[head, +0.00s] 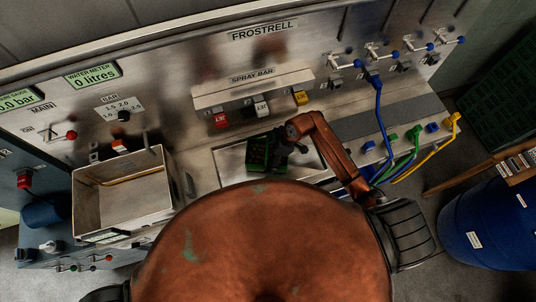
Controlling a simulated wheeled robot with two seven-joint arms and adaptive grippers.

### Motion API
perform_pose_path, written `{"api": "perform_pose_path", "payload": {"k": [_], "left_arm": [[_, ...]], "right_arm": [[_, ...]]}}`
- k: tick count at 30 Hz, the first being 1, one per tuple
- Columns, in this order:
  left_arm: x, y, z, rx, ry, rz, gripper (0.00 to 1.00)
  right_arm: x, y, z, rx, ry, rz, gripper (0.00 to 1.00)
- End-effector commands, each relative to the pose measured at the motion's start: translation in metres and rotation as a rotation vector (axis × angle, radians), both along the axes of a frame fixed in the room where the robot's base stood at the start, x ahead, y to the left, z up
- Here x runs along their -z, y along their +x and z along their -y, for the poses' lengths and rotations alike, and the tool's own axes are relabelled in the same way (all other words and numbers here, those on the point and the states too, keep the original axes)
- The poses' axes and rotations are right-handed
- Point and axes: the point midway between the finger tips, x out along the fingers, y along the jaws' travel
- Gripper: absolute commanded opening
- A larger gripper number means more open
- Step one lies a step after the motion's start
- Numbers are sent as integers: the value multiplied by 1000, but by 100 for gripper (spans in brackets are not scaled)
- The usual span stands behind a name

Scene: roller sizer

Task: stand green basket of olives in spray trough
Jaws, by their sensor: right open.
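The green basket (257,152) stands in the shallow spray trough (232,171), toward its left half, below the spray bar panel. It looks roughly upright. Its contents are too small and dark to make out as olives. My right gripper (280,151) is open at the basket's right side, very close to it. I cannot tell whether the fingers touch it. My right arm reaches in over the trough's right part. My left gripper is not in view.
A metal bin (124,196) stands left of the trough. Blue, green and yellow hoses (379,115) hang at the right. A blue barrel (490,225) stands far right. A grey strip of counter (395,118) right of the trough is mostly clear.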

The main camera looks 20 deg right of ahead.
Motion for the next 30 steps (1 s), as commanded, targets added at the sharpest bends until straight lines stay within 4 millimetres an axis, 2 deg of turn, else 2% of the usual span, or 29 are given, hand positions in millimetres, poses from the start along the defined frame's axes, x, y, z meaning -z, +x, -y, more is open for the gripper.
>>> {"api": "perform_pose_path", "payload": {"k": [5,12,18,24,30], "left_arm": [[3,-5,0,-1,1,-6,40],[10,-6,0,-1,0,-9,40],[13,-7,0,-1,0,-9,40],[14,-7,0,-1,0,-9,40],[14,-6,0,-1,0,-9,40]], "right_arm": [[-17,-1,7,-1,0,4,100],[-63,-8,25,-1,-2,5,100],[-95,-12,37,0,-2,4,100],[-109,-15,42,-1,1,1,100],[-111,-16,43,0,1,0,100]]}}
